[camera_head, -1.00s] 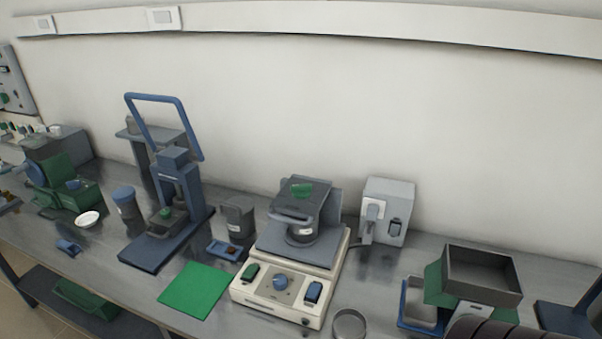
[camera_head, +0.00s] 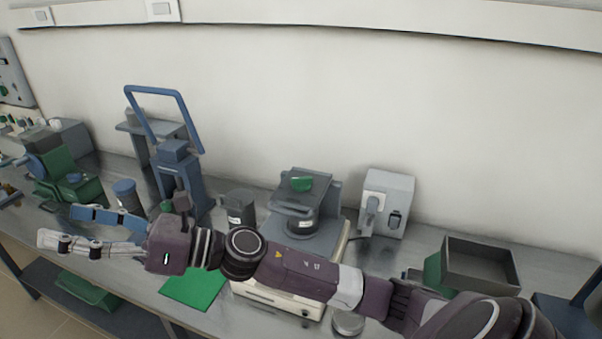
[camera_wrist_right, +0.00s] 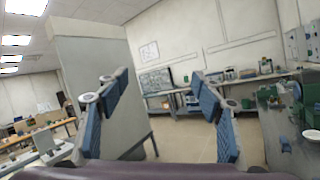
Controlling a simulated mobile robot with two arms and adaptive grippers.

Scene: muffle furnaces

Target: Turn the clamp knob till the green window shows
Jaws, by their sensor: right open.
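The cream machine (camera_head: 265,293) stands at the middle of the bench. A green knob-like part (camera_head: 302,184) sits on its dark upper clamp plate, above a dark round jar (camera_head: 301,224). I cannot tell for sure that this is the clamp knob, and I make out no green window. My right arm crosses in front of the machine and hides most of its front panel. My right gripper (camera_head: 60,225) is open and empty, left of the machine and apart from it. Its spread fingers (camera_wrist_right: 158,82) also show in the right wrist view. My left gripper is not in view.
A blue press (camera_head: 178,175) with a tall handle stands behind my right gripper. A grey switch box (camera_head: 386,203) stands right of the machine. An open dark box (camera_head: 480,265) is further right. A green mat (camera_head: 193,288) lies near the front edge, partly under my arm in view.

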